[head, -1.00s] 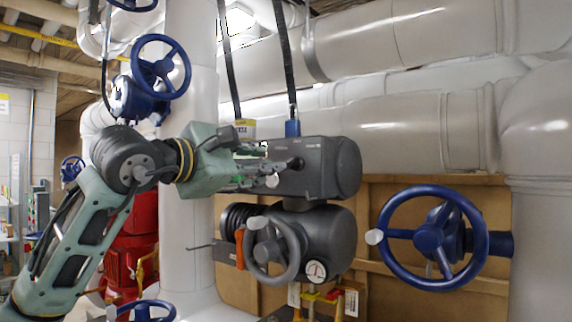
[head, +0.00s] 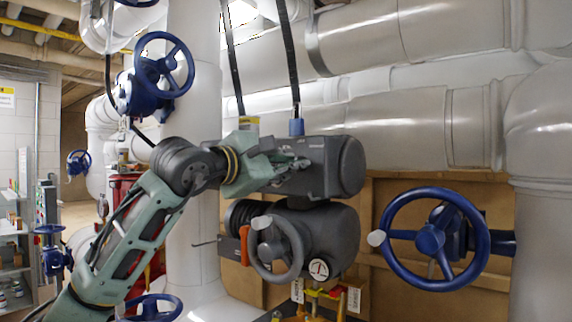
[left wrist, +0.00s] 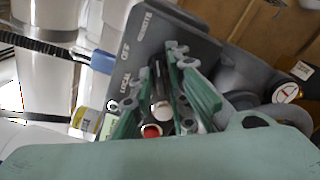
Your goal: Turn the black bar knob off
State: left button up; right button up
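The grey actuator box (head: 345,165) stands in the middle of the head view. Its panel in the left wrist view (left wrist: 190,40) carries the words OFF and LOCAL. My left gripper (head: 298,163) is at the panel in the head view, and its fingers hide the knob there. In the left wrist view my left gripper (left wrist: 160,68) has its green fingers apart, one on each side of the black bar knob (left wrist: 157,82). I cannot tell whether they touch it. A red button (left wrist: 152,131) and a white button (left wrist: 162,111) show between the fingers. My right gripper is not in view.
A grey handwheel (head: 275,250) and a gauge (head: 319,269) sit below the box. A large blue handwheel (head: 432,238) is to the right, another (head: 163,65) at upper left. Black cables (head: 288,60) come down to the box top. Thick pipes (head: 420,130) run behind.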

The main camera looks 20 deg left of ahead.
pick_arm(q)
grip_shut()
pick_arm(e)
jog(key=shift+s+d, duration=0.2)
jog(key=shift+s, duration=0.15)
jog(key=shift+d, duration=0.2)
